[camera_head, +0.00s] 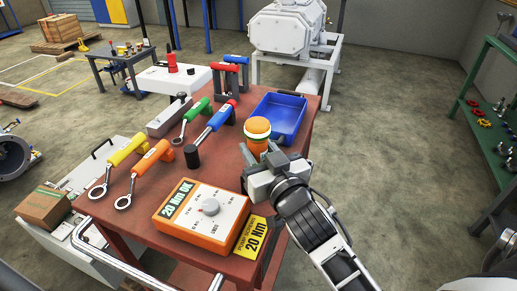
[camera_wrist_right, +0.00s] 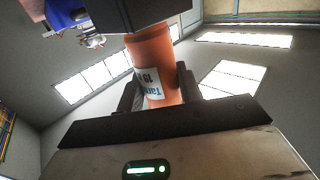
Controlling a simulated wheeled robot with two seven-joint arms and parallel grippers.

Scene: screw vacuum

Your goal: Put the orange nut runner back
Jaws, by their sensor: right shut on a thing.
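The orange nut runner (camera_head: 257,128) is in my right gripper (camera_head: 268,160), over the right side of the red-brown table (camera_head: 160,190). In the head view its rounded end with a green band points toward the camera. In the right wrist view, its orange body (camera_wrist_right: 152,65) with a white label sits between the two dark fingers (camera_wrist_right: 158,90), and a black block meets it at the top. My right gripper is shut on it. Whether its lower end touches the table is hidden. My left gripper is not in view.
Yellow (camera_head: 127,150), orange (camera_head: 150,160) and green (camera_head: 195,112) ring-ended wrenches and a blue-handled tool (camera_head: 215,122) lie on the table. A blue tray (camera_head: 278,116) is behind the held runner. An orange tester box (camera_head: 200,214) is in front. A red-and-blue-topped stand (camera_head: 233,61) is at the back.

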